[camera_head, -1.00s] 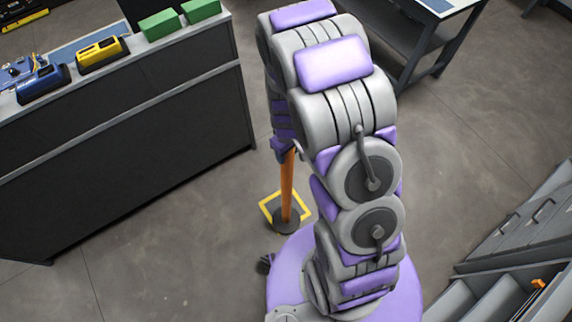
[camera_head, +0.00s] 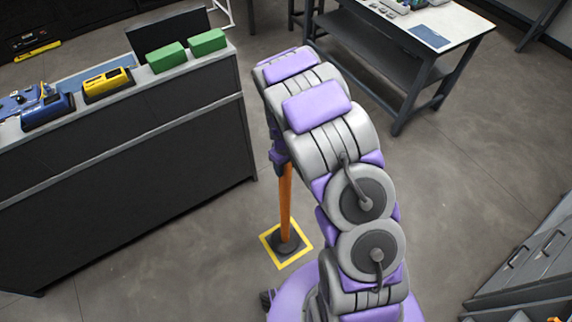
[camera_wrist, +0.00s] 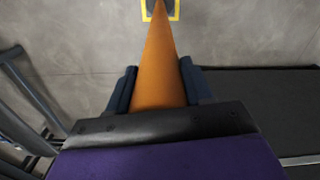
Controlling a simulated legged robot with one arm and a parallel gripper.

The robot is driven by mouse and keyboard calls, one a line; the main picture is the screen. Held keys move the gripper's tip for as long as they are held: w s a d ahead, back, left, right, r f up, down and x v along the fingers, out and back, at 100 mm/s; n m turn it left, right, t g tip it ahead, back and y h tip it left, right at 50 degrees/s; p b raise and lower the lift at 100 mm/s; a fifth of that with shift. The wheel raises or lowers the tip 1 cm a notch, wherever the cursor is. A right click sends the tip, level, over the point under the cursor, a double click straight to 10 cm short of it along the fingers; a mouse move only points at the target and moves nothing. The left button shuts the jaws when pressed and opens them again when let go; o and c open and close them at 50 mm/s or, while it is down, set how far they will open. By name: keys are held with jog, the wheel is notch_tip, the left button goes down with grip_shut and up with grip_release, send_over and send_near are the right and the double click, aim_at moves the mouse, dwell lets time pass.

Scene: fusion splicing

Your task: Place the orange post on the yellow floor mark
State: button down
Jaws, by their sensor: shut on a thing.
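The orange post (camera_head: 285,203) stands roughly upright, with its dark base (camera_head: 285,243) inside the outline of the yellow floor mark (camera_head: 297,258) in the head view. I cannot tell for sure whether the base rests on the floor. In the wrist view the post (camera_wrist: 158,65) runs away between the dark fingers of my gripper (camera_wrist: 158,88), which is shut on it near its top. The base and part of the yellow mark (camera_wrist: 176,16) show at the top edge there. In the head view my arm hides most of the gripper.
A black workbench (camera_head: 130,165) stands to the left, with green boxes (camera_head: 187,50), a yellow device (camera_head: 107,82) and a blue device (camera_head: 47,110) on top. A table (camera_head: 425,62) stands at the back right and a grey cabinet (camera_head: 530,255) at the right. Floor around the mark is clear.

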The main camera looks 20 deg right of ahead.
jog(key=shift+a+f, duration=0.4)
jog(key=shift+f, duration=0.45)
jog(key=shift+c, duration=2.3)
grip_release()
jog(key=shift+d, duration=0.35)
